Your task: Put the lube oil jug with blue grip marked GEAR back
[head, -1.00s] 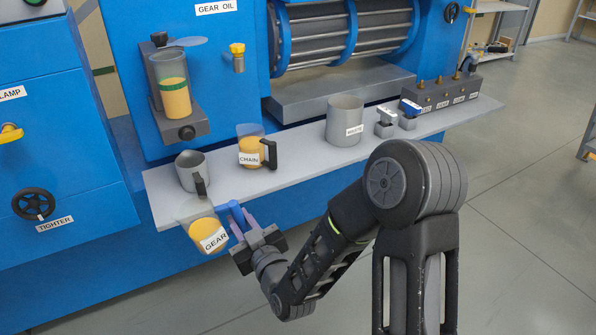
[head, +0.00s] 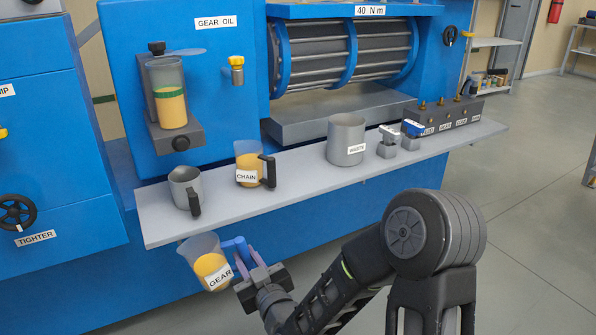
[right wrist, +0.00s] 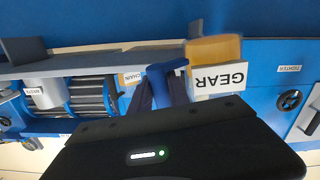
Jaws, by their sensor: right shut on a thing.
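The GEAR jug (head: 205,262) is clear, with amber oil inside, a white GEAR label and a blue grip. My right gripper (head: 248,262) is shut on its blue grip. The jug is tilted and held in front of the shelf's front edge, a little below the shelf top. In the right wrist view the jug's label (right wrist: 219,79) appears upside down, with the blue grip (right wrist: 165,75) between the fingers (right wrist: 162,93). The grey shelf (head: 290,189) has bare room at its left end. My left gripper is not in view.
On the shelf stand a grey jug (head: 183,188), the CHAIN jug (head: 249,165), a grey WASTE pot (head: 346,140) and two small blocks (head: 388,142). A blue GEAR OIL cabinet (head: 215,80) with a sight glass (head: 168,92) rises behind.

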